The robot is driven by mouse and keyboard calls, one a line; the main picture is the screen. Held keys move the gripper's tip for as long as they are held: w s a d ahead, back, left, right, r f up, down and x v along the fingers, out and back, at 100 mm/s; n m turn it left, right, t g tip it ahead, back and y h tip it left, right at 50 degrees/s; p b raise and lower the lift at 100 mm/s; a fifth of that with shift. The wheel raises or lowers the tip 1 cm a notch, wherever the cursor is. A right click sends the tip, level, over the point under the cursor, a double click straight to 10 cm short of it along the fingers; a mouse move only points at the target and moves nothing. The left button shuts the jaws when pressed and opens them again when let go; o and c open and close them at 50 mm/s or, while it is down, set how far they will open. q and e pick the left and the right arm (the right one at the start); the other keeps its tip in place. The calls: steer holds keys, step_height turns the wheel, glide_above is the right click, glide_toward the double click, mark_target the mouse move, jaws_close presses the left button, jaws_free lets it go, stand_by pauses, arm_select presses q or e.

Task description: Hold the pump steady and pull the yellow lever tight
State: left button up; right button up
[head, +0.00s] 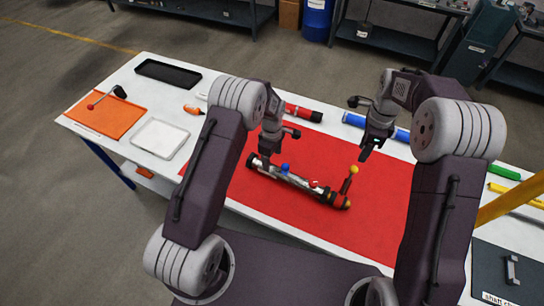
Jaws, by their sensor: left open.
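The pump (299,181) is a silver and black tube lying at a slant on the red mat (376,204). It has a blue knob near its middle and a dark, yellow-banded right end. The lever with a yellow ball tip (354,169) stands up from the pump's right end. My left gripper (267,163) is open and points down at the pump's left part; whether it touches or straddles the tube cannot be told. My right gripper (364,156) is just above and right of the yellow ball, apparently apart from it; its jaw opening is too small to tell.
A red tube (303,113) and a blue tube (355,120) lie behind the pump. On the left are an orange mat (118,113), a white tray (160,139) and a black tray (168,72). Green (504,171) and yellow tubes lie at the right. The mat's front is clear.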

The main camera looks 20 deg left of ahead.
mark_target(272, 167)
arm_select(q)
step_height(272, 167, down, 9)
steer(key=shift+w+f, duration=0.1)
jaws_close()
arm_select(e)
jaws_close()
steer(key=s+d+f+n+g+y, duration=0.1)
steer(key=s+f+n+g+y, duration=0.1)
steer(key=s+f+n+y, duration=0.65)
steer(key=w+d+f+t+y, duration=0.3)
steer(key=w+d+t, duration=0.3)
steer(key=d+t, duration=0.5)
steer(key=f+m+t, duration=0.1)
steer(key=t, duration=0.1)
steer(key=shift+t, duration=0.3)
steer(key=shift+w+y, duration=0.15)
steer(key=shift+y, duration=0.1)
